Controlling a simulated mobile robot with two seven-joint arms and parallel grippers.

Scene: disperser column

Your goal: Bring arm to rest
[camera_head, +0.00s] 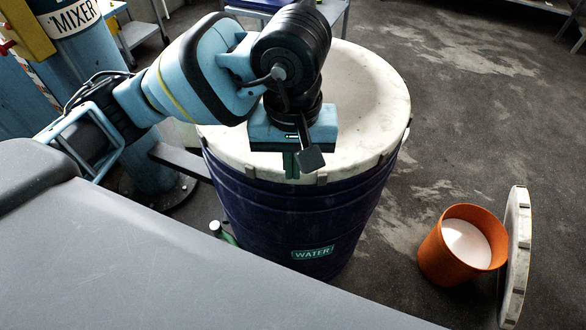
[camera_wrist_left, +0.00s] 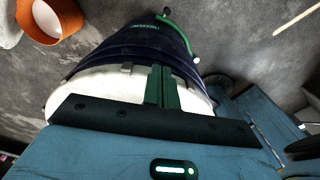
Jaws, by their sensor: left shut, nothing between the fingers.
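My left arm (camera_head: 195,75) reaches in from the left, bent above the dark blue water barrel. My left gripper (camera_head: 291,168) points down in front of the barrel's near rim, its green fingers together and empty. The fingers also show in the left wrist view (camera_wrist_left: 161,88), against the barrel. I cannot tell whether they touch it. The barrel (camera_head: 290,215) stands upright with a green WATER label and a pale round top (camera_head: 365,95). My right gripper is not in view.
An orange bucket (camera_head: 441,265) with white contents stands on the floor at the right. A pale round lid (camera_head: 517,255) stands on edge beside it. A blue column labelled MIXER (camera_head: 88,60) stands at the upper left. A grey surface (camera_head: 150,270) fills the lower left.

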